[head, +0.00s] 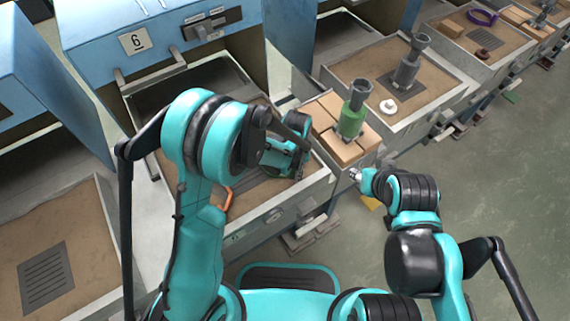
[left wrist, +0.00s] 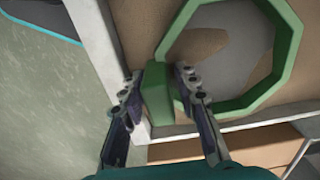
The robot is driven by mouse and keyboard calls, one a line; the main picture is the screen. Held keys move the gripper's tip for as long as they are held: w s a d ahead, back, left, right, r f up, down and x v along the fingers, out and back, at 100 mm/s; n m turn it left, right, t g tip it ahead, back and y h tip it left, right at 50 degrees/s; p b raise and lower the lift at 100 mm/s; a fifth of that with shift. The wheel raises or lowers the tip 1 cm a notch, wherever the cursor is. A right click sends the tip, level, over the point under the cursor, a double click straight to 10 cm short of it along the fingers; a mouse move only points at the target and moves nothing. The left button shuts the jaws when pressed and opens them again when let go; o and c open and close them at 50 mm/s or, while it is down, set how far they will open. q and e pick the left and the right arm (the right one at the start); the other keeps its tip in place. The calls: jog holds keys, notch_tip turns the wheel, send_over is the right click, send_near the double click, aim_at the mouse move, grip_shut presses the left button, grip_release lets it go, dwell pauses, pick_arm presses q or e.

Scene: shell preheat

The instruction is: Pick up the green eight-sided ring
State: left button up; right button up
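The green eight-sided ring (left wrist: 287,75) lies on a brown sandy surface with a grey patch inside it in the left wrist view. A green block-like tab (left wrist: 158,95) sticks out from its left side. My left gripper (left wrist: 159,76) is open, with one finger on either side of this tab. A narrow gap seems to show beside each finger. In the head view my left gripper (head: 297,158) is low over the sand tray at station 6, and I cannot make out the ring behind my arm. My right gripper (head: 355,174) is small, right of that tray; its opening is unclear.
A pale tray edge (left wrist: 97,45) runs beside the ring. Tan blocks (head: 352,150) and a green-and-grey upright tool (head: 352,118) stand right of my left gripper. Floor at right is clear.

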pick_arm(q)
grip_shut()
